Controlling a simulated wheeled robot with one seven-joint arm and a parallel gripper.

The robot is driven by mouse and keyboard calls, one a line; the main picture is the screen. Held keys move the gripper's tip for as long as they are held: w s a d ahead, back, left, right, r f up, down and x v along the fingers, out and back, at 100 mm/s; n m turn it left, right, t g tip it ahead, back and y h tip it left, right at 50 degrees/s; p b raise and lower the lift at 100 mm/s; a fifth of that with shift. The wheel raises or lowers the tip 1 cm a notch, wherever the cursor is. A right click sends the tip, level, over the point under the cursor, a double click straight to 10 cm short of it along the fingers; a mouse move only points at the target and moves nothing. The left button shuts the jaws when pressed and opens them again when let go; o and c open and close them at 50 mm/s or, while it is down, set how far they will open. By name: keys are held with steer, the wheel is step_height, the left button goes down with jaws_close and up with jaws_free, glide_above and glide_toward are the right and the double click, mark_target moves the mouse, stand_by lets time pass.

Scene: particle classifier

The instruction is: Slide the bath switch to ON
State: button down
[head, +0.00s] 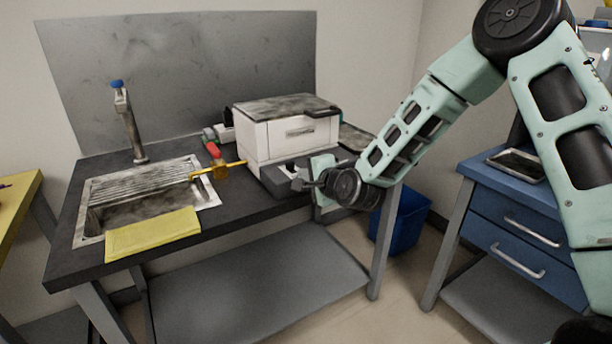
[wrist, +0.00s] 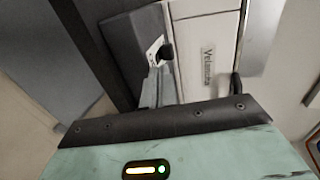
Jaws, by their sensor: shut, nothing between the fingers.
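The bath is a white box (head: 290,138) with a dark-topped lid, standing on the dark bench. Its dark grey control housing (head: 268,178) projects at the front, and shows in the wrist view too (wrist: 127,50). A small white switch plate (wrist: 154,47) with a black knob (wrist: 167,52) is on that housing. My gripper (head: 299,182) is at the front of the housing. In the wrist view its grey fingers (wrist: 158,80) are together and empty, with their tips close beside the knob. I cannot tell whether they touch it. The ON marking is not readable.
A sink (head: 145,190) with a yellow cloth (head: 152,234) is on the left of the bench (head: 70,220). A yellow-handled valve with a red part (head: 213,151) stands left of the bath. A blue bin (head: 402,220) and blue drawers (head: 515,225) are at right.

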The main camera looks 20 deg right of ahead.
steer(key=v, duration=0.9)
stand_by(0.3)
